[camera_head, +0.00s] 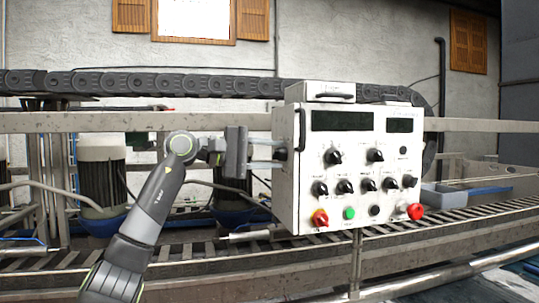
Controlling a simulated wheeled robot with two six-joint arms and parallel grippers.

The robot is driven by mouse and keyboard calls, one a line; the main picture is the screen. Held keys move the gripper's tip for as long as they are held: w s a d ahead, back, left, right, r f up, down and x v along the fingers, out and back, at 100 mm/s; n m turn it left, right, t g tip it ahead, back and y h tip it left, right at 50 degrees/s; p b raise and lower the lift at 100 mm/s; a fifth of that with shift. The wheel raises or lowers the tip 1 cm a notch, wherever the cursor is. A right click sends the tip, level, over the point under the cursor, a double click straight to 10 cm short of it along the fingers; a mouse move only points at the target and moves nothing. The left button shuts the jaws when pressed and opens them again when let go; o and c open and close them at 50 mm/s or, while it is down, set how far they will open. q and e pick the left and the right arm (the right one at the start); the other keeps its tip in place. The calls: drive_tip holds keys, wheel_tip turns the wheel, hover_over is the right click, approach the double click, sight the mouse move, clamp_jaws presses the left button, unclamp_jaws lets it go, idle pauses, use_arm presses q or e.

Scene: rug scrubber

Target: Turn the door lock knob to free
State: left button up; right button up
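A white control box (383,141) stands at the centre right, with two dark displays and several black knobs on its front. A small dark knob (280,154) sticks out of the box's left side; it looks like the door lock knob. My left gripper (277,154) points right at that side, level with the knob. Its two pale fingers are apart, one above and one below the knob, with their tips close to the box's side. Whether they touch the knob is too small to tell, and the knob's turn angle is not readable. My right gripper is not in view.
A black handle (301,128) runs up the box's front left edge. A red mushroom button (415,211), a green button (349,213) and a red-yellow switch (320,218) sit low on the front. Metal rails and a motor (102,178) lie behind my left arm.

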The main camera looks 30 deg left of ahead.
use_arm(q)
drive_tip(key=shift+o, duration=1.2)
drive_tip(key=b+v, duration=0.7)
drive_tip(key=v, duration=1)
drive_tip(key=shift+a, duration=0.15)
drive_tip(key=shift+s, duration=0.1)
